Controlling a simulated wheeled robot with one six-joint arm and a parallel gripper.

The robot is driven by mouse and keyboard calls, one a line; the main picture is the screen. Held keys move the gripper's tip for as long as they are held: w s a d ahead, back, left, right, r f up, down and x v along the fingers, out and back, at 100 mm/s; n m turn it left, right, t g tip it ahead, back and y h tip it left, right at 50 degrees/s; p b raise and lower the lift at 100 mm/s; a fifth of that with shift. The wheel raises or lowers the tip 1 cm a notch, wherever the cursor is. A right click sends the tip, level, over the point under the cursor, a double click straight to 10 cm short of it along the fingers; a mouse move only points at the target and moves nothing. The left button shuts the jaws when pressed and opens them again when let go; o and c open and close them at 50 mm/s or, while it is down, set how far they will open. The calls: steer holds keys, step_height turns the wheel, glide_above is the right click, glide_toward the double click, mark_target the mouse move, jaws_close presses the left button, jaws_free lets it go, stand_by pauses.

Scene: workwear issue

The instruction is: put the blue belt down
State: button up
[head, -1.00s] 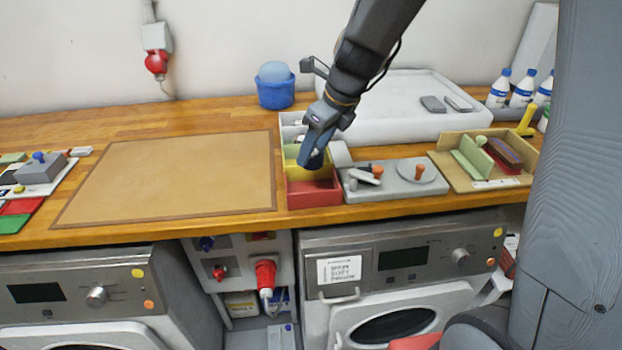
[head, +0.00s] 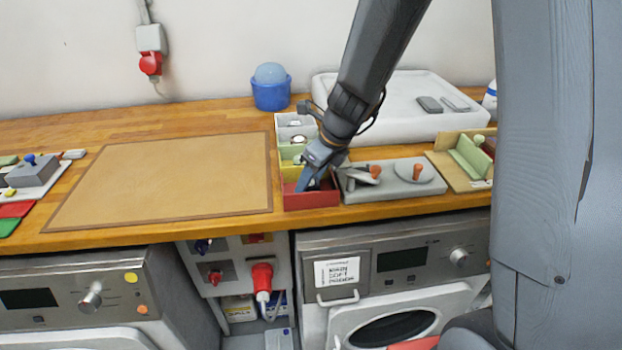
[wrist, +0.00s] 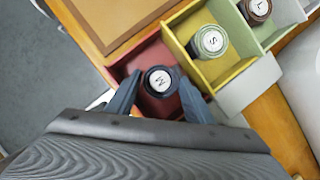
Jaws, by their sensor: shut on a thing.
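The blue belt (wrist: 160,82) is a dark rolled coil with a white label marked M on top. In the wrist view it sits between the two fingers of my gripper (wrist: 159,92), which is shut on it. Coil and fingertips are inside the red compartment (wrist: 152,56) of a divided box; I cannot tell whether the coil touches its floor. In the head view my gripper (head: 308,183) reaches down into the red compartment (head: 312,200) at the box's front end, and the belt is mostly hidden by the fingers.
The yellow compartment (wrist: 185,33) beside it holds a greenish coil (wrist: 209,41) marked S. Further along is a brown coil (wrist: 257,9) marked L. A grey fixture (head: 400,188) with orange knobs stands right of the box. A tan mat (head: 165,180) lies clear to the left.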

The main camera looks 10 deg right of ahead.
steer(key=o, duration=0.8)
steer(key=shift+f, duration=0.1)
steer(key=shift+o, duration=0.2)
steer(key=v, duration=1.2)
steer(key=s+d+f+n+g+h, duration=0.1)
steer(key=s+d+f+n, duration=0.2)
steer(key=s+n, duration=0.4)
steer(key=s+d+f+n+h, duration=0.2)
steer(key=s+n, duration=0.5)
steer(key=n, duration=1.3)
steer(key=shift+d+f+g+p, duration=0.45)
steer(key=shift+d+f, duration=0.4)
steer(key=shift+d, duration=0.25)
steer(key=shift+f, duration=0.25)
